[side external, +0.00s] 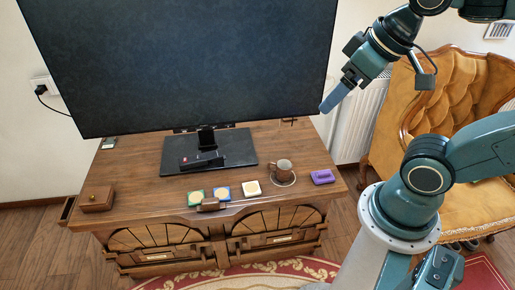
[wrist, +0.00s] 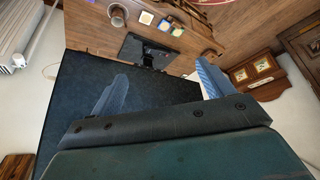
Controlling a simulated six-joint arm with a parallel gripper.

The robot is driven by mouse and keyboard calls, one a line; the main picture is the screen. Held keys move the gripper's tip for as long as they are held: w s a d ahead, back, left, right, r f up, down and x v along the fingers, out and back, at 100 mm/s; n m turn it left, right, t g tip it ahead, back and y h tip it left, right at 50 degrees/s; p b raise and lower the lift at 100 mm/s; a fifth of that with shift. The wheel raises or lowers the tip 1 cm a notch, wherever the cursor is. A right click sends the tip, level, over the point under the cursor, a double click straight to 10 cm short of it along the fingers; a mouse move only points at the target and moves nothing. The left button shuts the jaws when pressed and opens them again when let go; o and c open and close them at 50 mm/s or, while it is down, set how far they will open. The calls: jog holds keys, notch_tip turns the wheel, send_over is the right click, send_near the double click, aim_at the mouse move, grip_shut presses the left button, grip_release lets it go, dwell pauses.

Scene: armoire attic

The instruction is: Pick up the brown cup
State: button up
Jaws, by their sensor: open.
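The brown cup (side external: 281,169) stands upright on a saucer (side external: 284,180) at the right part of the wooden cabinet top. It also shows small near the top of the wrist view (wrist: 118,16). My gripper (side external: 329,104) is high above the cabinet's right end, up and to the right of the cup and well apart from it. In the wrist view my gripper's two blue fingers (wrist: 158,84) are spread wide with nothing between them.
A large TV (side external: 190,60) on a black stand fills the back of the cabinet (side external: 130,165). Several coloured square pieces (side external: 222,192) and a small brown object (side external: 208,205) lie left of the cup. A purple block (side external: 323,177) lies right of it. A wooden box (side external: 97,199) sits far left.

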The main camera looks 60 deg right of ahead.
jog(key=w+d+f+m+g, duration=0.1)
jog(key=w+d, duration=0.1)
jog(key=w, duration=0.3)
jog(key=w+d+f+m+g, duration=0.1)
jog(key=w+d+f, duration=0.1)
jog(key=w, duration=0.3)
jog(key=m+g, duration=0.3)
jog(key=m, duration=0.2)
send_over(283, 167)
jog(key=a, duration=0.1)
notch_tip(283, 167, down, 33)
jog(key=shift+s+r, duration=0.1)
jog(key=shift+s, duration=0.35)
jog(key=shift+a+f, duration=0.15)
jog(key=shift+f, duration=4.1)
jog(key=shift+f, duration=0.15)
jog(key=shift+a+f, duration=0.2)
jog(key=shift+f, duration=2.25)
